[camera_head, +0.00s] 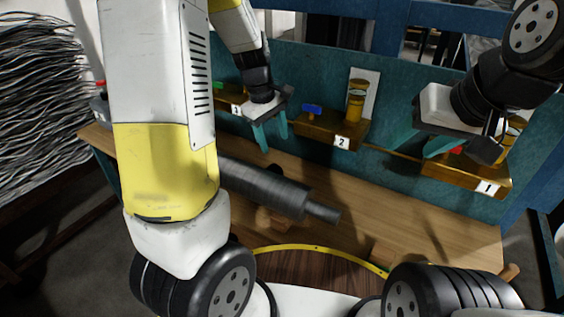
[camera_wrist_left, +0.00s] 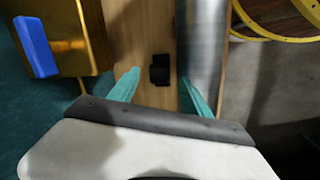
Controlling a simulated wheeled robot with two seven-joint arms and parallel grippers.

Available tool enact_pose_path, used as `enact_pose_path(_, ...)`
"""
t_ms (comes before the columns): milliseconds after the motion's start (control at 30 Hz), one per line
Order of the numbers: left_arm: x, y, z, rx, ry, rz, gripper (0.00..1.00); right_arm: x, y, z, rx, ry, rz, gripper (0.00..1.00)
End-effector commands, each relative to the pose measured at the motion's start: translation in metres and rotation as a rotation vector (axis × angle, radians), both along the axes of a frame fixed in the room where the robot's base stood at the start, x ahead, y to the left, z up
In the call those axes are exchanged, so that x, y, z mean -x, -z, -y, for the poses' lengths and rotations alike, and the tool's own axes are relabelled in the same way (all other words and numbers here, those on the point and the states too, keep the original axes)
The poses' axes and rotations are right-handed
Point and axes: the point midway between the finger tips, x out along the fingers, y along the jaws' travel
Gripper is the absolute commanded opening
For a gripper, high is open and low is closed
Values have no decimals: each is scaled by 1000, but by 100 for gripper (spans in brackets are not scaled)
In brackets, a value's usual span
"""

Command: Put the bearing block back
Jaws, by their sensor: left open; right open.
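No part is marked as the bearing block; a small black block (camera_wrist_left: 160,69) lies on the wooden bench in the left wrist view, and I cannot tell if it is that one. It shows between the fingers of my open left gripper (camera_wrist_left: 158,84). In the head view the left gripper (camera_head: 274,142) hangs empty above the bench, left of the number 2 shelf (camera_head: 325,132). My right gripper (camera_head: 416,147) is open in front of the number 1 shelf (camera_head: 462,176), near a red piece (camera_head: 457,150). Its fingers partly overlap in view.
A grey roll (camera_head: 262,188) with a narrower end lies along the bench (camera_head: 385,212). The number 2 shelf bears a blue piece (camera_head: 312,108) and a brass cylinder (camera_head: 356,98). A number 3 shelf (camera_head: 228,103) is partly hidden by my left arm. The bench's right part is mostly clear.

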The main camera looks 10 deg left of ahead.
Motion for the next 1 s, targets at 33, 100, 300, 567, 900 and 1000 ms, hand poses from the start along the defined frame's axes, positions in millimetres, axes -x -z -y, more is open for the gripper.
enact_pose_path(33,-11,23,-1,-24,-56,-42,56,0,0,0,0,0,0,54)
enact_pose_path(100,-23,48,-5,-54,-135,-82,56,0,0,0,0,0,0,54)
enact_pose_path(300,-41,91,-14,-119,-270,-133,56,0,0,0,0,0,0,54)
enact_pose_path(567,-45,115,-17,-143,-315,-148,56,0,0,0,0,0,0,54)
enact_pose_path(900,-42,160,-15,-142,-312,-150,56,0,0,0,0,0,0,54)
enact_pose_path(1000,-43,173,-15,-142,-313,-149,56,0,0,0,0,0,0,54)
